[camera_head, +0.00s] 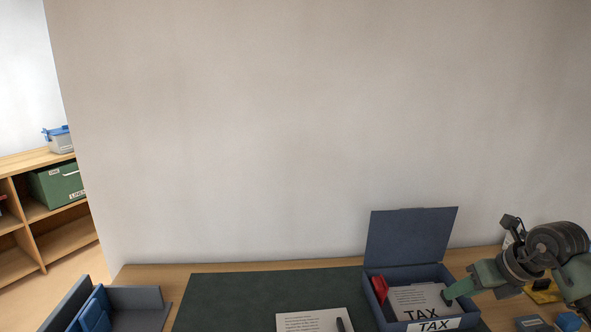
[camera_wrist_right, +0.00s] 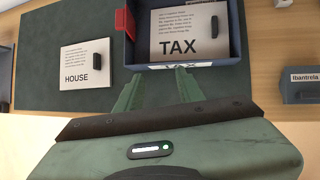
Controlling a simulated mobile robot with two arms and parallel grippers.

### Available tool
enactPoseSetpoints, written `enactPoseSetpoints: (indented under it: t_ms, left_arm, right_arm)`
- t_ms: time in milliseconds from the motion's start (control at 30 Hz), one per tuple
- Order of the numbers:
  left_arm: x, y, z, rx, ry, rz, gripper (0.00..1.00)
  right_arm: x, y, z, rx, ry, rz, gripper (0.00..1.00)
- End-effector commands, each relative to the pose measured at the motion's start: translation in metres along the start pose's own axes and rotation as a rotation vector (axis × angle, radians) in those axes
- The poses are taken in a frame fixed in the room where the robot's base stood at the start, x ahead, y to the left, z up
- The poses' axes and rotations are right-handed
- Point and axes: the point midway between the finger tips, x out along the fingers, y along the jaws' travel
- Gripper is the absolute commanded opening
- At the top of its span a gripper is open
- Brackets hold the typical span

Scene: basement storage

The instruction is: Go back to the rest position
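My right gripper (camera_head: 450,291) reaches in from the right in the head view, at the right side of the open blue-grey TAX box (camera_head: 412,216). In the right wrist view my right gripper (camera_wrist_right: 157,90) has its two green fingers apart with nothing between them. The fingertips are near the box's labelled front wall (camera_wrist_right: 180,64); I cannot tell whether they touch it. A paper marked TAX (camera_head: 417,300) lies inside the box, with a red object (camera_head: 380,289) at its left. My left gripper is in neither view.
A HOUSE paper (camera_wrist_right: 86,63) with a black object (camera_wrist_right: 97,61) on it lies on the dark green mat (camera_head: 250,290). A grey holder with blue contents (camera_head: 96,310) stands at the left. Small items (camera_head: 568,321) lie at the right. A wall (camera_head: 300,130) rises behind the table.

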Motion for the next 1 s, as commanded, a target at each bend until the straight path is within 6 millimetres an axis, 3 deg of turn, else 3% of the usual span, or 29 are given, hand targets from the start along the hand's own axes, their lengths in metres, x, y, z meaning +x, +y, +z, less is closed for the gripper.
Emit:
enactPoseSetpoints:
  t_ms: [167,267,333,400,500,567,667,767,867,967,1000]
  left_arm:
    - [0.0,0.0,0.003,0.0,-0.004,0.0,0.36]
    - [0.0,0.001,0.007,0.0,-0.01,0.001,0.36]
    - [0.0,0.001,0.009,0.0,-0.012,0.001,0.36]
    - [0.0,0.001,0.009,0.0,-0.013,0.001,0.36]
    - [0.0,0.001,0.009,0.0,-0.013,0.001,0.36]
    - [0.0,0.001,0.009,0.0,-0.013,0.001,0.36]
    - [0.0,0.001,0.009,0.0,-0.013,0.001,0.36]
    - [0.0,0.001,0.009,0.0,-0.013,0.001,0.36]
    - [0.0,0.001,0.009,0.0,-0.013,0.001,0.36]
    - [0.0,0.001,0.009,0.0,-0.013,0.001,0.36]
    - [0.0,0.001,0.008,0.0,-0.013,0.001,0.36]
  right_arm:
    - [0.021,0.057,0.009,-0.013,-0.109,0.178,0.38]
    - [0.028,0.1,0.016,0.001,-0.196,0.318,0.38]
    - [0.029,0.139,0.021,0.036,-0.28,0.454,0.38]
    - [0.021,0.179,0.027,0.106,-0.381,0.613,0.38]
    - [-0.004,0.223,0.037,0.281,-0.54,0.842,0.38]
    - [-0.021,0.234,0.043,0.42,-0.63,0.958,0.38]
    - [-0.045,0.23,0.048,0.704,-0.763,1.108,0.38]
    - [-0.055,0.203,0.043,1.041,-0.871,1.187,0.38]
    - [-0.046,0.164,0.022,1.415,-0.943,1.183,0.38]
    - [-0.019,0.126,-0.02,1.809,-0.968,1.088,0.38]
    - [-0.006,0.114,-0.043,1.966,-0.963,1.023,0.38]
